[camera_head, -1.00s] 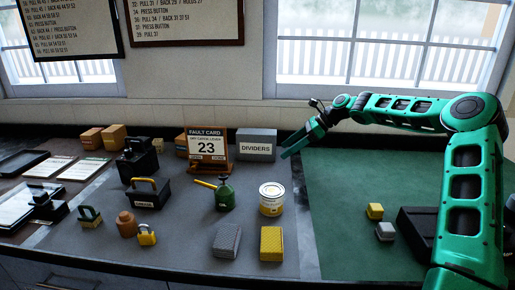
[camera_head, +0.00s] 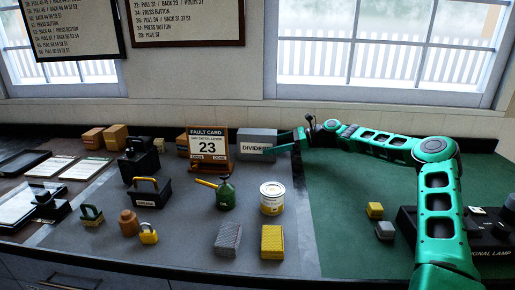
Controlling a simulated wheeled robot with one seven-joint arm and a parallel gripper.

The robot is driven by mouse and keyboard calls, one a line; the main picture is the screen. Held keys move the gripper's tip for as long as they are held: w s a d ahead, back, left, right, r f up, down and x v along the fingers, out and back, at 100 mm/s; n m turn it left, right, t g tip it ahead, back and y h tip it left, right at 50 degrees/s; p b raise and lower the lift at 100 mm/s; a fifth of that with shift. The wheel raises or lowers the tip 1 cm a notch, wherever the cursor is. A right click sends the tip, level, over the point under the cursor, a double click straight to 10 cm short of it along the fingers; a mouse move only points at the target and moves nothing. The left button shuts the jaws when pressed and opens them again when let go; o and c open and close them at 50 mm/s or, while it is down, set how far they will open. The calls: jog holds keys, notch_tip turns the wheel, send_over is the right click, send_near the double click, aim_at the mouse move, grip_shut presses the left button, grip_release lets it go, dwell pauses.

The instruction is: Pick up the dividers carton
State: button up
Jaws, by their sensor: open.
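The dividers carton (camera_head: 252,137) is a grey box with a white "DIVIDERS" label. It stands at the back of the grey mat, just right of the fault card stand. My green gripper (camera_head: 281,143) is at its right end, with its fingers open and pointing left. One finger lies in front of the carton's right part and covers the end of the label. The other finger is near the carton's upper right edge. I cannot tell whether either finger touches it.
A green oil can (camera_head: 225,194) and a paint tin (camera_head: 271,198) stand in front. The green mat (camera_head: 335,220) is mostly clear. The window wall is behind.

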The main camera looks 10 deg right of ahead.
aim_at(257, 147)
jog(key=shift+s+r+x, duration=0.1)
jog(key=shift+x, duration=1.4)
jog(key=shift+s+r+x, duration=0.1)
jog(key=shift+x, duration=1.45)
jog(key=shift+a, duration=0.1)
jog(key=shift+c, duration=0.7)
jog(key=c, duration=1.3)
jog(key=shift+r, duration=0.15)
